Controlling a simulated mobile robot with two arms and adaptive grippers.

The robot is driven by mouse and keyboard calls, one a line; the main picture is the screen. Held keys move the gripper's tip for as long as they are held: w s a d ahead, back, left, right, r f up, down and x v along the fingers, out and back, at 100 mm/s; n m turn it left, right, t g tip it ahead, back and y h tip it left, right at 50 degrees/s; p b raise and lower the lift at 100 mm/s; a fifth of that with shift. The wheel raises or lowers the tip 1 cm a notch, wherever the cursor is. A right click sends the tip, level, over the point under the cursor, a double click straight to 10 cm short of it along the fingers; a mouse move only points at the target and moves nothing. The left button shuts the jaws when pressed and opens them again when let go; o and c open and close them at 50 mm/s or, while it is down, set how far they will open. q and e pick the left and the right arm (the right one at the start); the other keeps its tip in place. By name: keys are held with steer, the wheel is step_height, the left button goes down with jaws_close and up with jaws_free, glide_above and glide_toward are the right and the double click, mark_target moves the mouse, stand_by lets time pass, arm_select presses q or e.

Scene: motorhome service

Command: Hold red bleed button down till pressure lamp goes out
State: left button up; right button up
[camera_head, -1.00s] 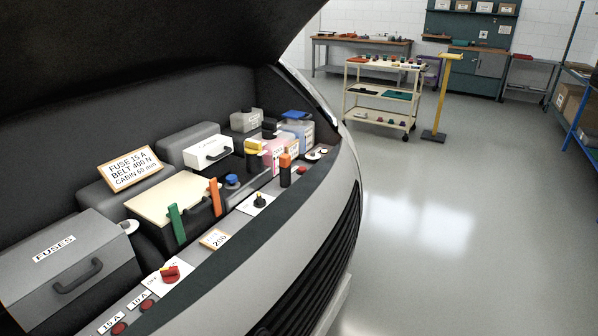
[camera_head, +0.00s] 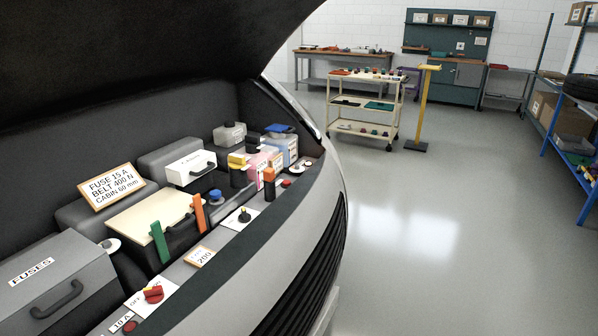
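Neither gripper shows in the head view. A small red button-like part (camera_head: 286,183) sits on the front ledge of the open engine bay, beyond the orange-topped black bottle. Another red round part (camera_head: 130,326) sits by the 10 A label at the bottom edge. No label reading bleed is legible.
A red rotary switch (camera_head: 153,294), a black knob on a white plate (camera_head: 244,216) and a 200 card (camera_head: 200,257) line the ledge. A grey fuse box (camera_head: 60,280) stands left. Floor right of the vehicle is clear; a cream trolley (camera_head: 362,104) and yellow stand (camera_head: 421,110) are behind.

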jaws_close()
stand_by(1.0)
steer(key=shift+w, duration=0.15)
